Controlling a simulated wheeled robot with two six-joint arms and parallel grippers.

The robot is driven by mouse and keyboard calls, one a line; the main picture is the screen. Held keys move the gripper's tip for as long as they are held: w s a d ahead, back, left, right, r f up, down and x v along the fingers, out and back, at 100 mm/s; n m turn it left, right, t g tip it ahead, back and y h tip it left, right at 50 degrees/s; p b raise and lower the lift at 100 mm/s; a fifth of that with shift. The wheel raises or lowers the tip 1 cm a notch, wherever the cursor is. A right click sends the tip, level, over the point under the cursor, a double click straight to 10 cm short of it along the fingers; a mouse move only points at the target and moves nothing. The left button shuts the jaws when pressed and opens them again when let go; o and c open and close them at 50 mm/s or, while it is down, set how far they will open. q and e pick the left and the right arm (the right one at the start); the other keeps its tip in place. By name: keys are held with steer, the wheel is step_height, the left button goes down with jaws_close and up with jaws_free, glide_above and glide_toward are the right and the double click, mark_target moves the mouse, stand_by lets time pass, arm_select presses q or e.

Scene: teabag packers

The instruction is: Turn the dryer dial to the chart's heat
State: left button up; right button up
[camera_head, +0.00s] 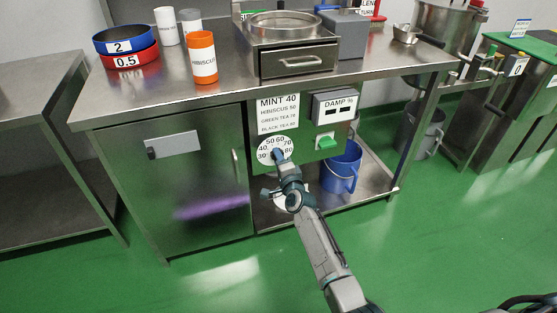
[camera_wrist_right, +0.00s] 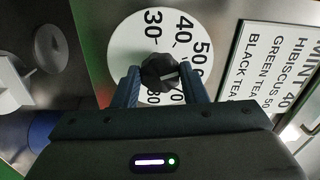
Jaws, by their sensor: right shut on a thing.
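The dryer dial (camera_head: 264,154) is a white disc with numbers from 30 upward, on the green panel below the worktop. Its black knob (camera_wrist_right: 160,72) has a white mark, seen in the right wrist view; which number it points to is hard to tell. My right gripper (camera_head: 281,158) is at the dial. In the right wrist view its two fingers (camera_wrist_right: 160,88) are shut on either side of the knob. The heat chart (camera_head: 278,114) above lists MINT 40, HIBISCUS 50, GREEN TEA and BLACK TEA; the last two numbers are too small to read surely. My left gripper is not in view.
An orange canister labelled HIBISCUS (camera_head: 202,57) stands on the worktop (camera_head: 160,92). A DAMP % display (camera_head: 334,105) and a green switch (camera_head: 326,141) are right of the chart. A blue bucket (camera_head: 341,168) stands on the lower shelf. A metal cabinet door (camera_head: 190,185) is left of the dial.

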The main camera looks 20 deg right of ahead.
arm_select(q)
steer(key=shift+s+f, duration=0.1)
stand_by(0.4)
arm_select(e)
steer(key=o, duration=1)
steer(key=shift+c, duration=0.2)
steer(key=shift+s, duration=0.1)
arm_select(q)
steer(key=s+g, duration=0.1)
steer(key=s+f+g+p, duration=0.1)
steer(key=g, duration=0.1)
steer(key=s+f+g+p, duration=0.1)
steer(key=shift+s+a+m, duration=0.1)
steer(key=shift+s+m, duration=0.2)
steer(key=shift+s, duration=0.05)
arm_select(e)
steer(key=s, duration=1)
steer(key=shift+s+d, duration=0.2)
steer(key=shift+s, duration=0.1)
